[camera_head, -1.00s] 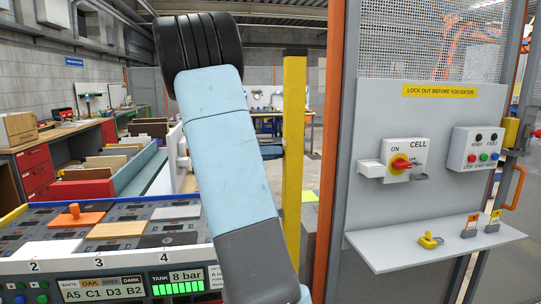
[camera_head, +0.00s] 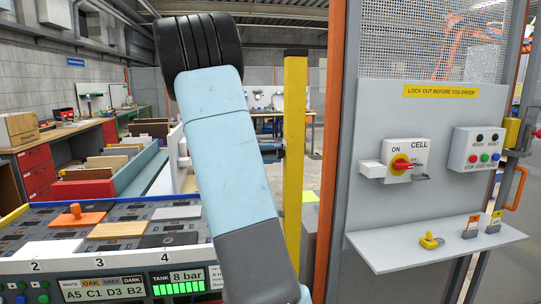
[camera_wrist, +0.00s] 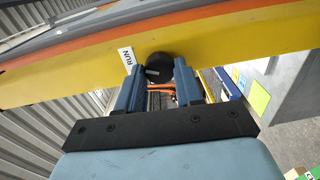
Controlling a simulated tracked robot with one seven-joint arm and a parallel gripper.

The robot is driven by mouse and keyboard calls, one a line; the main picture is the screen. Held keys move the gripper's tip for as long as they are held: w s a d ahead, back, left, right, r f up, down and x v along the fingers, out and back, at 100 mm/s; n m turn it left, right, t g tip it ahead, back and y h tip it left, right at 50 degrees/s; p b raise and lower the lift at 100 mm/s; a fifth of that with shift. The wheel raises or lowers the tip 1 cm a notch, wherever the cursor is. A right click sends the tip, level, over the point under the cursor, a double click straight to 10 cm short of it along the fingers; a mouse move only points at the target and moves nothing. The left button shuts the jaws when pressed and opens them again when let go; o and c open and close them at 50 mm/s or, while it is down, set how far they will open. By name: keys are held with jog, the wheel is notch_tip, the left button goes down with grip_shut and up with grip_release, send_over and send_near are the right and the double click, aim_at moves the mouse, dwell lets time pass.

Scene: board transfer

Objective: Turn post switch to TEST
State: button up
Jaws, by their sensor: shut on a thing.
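The post switch (camera_wrist: 159,63) is a round black knob on the side of a yellow post (camera_wrist: 85,70). A white RUN label (camera_wrist: 126,57) is on the post just left of the knob in the wrist view; I see no readable TEST label. My gripper (camera_wrist: 157,75) is shut on the knob, one blue finger on each side. A small pale mark shows on the knob's near edge. In the head view the yellow post (camera_head: 295,150) stands upright, with my gripper (camera_head: 277,150) at its left side, largely hidden behind my arm. The knob does not show clearly there.
Right of the post is a grey panel (camera_head: 375,120) with a red CELL switch (camera_head: 401,163) and a shelf (camera_head: 400,249) holding a yellow padlock (camera_head: 430,241). A board rack with a control front (camera_head: 110,265) stands at the left.

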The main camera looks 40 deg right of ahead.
jog(key=n, duration=0.5)
jog(key=shift+w+f, duration=0.1)
jog(key=shift+n, duration=0.4)
jog(key=o, duration=1)
jog(key=shift+o, duration=0.2)
jog(key=v, duration=1.3)
jog(key=shift+w+a, duration=0.25)
jog(key=shift+w, duration=0.05)
jog(key=shift+f, duration=0.15)
